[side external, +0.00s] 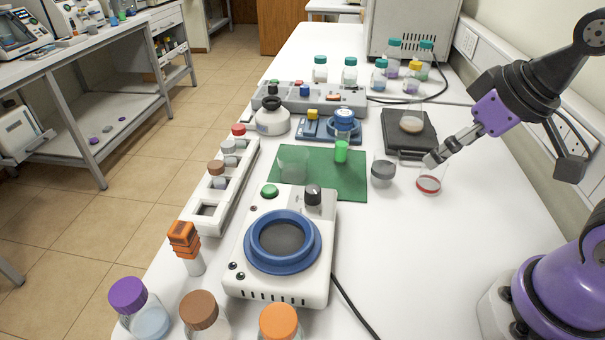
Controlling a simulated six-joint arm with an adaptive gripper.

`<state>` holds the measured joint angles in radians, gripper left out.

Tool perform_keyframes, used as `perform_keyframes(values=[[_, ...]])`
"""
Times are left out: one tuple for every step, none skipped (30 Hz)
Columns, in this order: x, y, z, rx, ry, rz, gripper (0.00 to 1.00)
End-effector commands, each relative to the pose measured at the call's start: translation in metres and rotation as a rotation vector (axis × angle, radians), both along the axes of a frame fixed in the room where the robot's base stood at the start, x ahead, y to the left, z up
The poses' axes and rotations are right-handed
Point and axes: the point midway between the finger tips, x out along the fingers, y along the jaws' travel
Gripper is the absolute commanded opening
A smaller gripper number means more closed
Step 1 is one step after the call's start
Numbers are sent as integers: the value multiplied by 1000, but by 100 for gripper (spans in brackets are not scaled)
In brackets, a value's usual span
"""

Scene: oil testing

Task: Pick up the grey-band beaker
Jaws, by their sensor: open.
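The grey-band beaker (383,174) is a small clear beaker with a dark grey band around its lower part. It stands upright on the white bench, just right of the green mat (345,190). A similar beaker with a red band (429,184) stands to its right. My gripper (432,159) is open and empty. It reaches in from the right and points down to the left. Its fingertips are right of the grey-band beaker, apart from it in the picture, and overlap the upper part of the red-band beaker. Their exact height is hard to tell.
A clear beaker (292,163) and a green-filled vessel (341,150) stand on the mat. Behind is a dark plate device (402,130) carrying a flask. A white device with a blue ring (283,242) stands in front.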

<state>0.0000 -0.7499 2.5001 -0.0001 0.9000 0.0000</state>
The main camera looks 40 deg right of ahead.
Motion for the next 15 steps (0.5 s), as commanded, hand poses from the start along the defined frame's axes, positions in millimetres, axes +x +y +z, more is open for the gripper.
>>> perform_keyframes(values=[[0, 0, 0, 0, 0, 0, 92], [0, 0, 0, 0, 0, 0, 92], [0, 0, 0, 0, 0, 0, 92], [0, 0, 0, 0, 0, 0, 92], [0, 0, 0, 0, 0, 0, 92], [0, 0, 0, 0, 0, 0, 92], [0, 0, 0, 0, 0, 0, 92], [0, 0, 0, 0, 0, 0, 92], [0, 0, 0, 0, 0, 0, 92], [0, 0, 0, 0, 0, 0, 92], [1, 0, 0, 0, 1, -1, 92], [3, -1, 0, 0, 4, -4, 92], [6, -2, 0, -1, 8, -9, 92], [10, -4, -1, -1, 13, -13, 92], [18, -6, -1, -2, 21, -22, 92]])
